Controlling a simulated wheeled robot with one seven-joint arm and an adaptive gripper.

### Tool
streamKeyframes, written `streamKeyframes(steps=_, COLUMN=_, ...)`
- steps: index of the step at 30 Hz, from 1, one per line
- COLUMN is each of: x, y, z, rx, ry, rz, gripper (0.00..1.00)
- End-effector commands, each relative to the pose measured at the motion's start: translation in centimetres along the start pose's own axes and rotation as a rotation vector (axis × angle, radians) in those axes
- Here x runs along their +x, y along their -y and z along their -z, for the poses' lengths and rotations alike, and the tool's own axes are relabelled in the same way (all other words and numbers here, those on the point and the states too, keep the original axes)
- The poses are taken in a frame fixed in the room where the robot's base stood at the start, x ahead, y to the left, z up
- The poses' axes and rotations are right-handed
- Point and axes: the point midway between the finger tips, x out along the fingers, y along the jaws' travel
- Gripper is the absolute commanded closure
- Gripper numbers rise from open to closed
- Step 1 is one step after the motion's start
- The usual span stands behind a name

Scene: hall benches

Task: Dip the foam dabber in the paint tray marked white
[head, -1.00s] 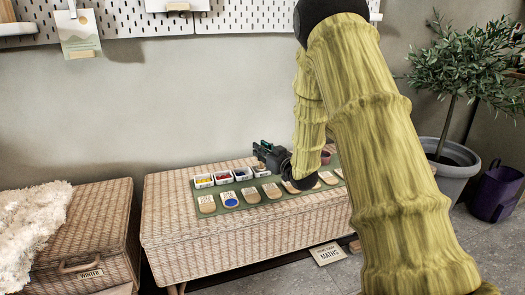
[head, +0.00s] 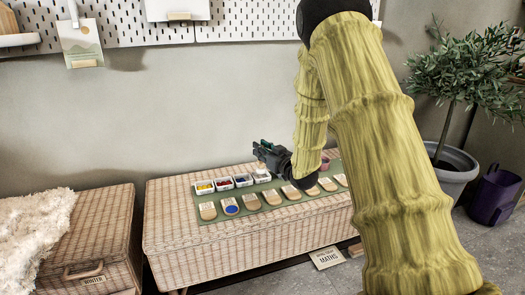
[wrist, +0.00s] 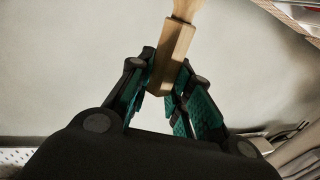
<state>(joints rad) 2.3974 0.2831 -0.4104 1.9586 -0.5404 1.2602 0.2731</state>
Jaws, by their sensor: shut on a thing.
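The foam dabber's wooden handle (wrist: 172,55) is upright between my fingers in the wrist view; its foam end cannot be made out there. My gripper (head: 259,152) is shut on this handle, above the right end of the tray row in the head view. Small white-walled paint trays stand on the green mat: yellow (head: 204,188), red (head: 224,184), blue (head: 243,182) and a pale one (head: 262,178) that looks white inside. The gripper is just above the pale tray. Whether the foam touches paint cannot be told.
The wicker bench (head: 190,240) carries the green mat (head: 215,211) with several wooden tags (head: 251,202), one with a blue spot (head: 230,207). A pinkish cup (head: 325,163) stands behind my arm. A wicker basket (head: 95,235) is at left, a potted tree (head: 452,180) at right.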

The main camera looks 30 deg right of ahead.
Motion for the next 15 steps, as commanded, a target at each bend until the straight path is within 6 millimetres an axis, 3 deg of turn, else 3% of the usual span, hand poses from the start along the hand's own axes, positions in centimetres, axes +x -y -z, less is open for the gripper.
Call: streamKeyframes(steps=15, x=0.0, y=0.0, z=3.4, rx=0.000, ry=0.000, rz=0.000, gripper=1.00)
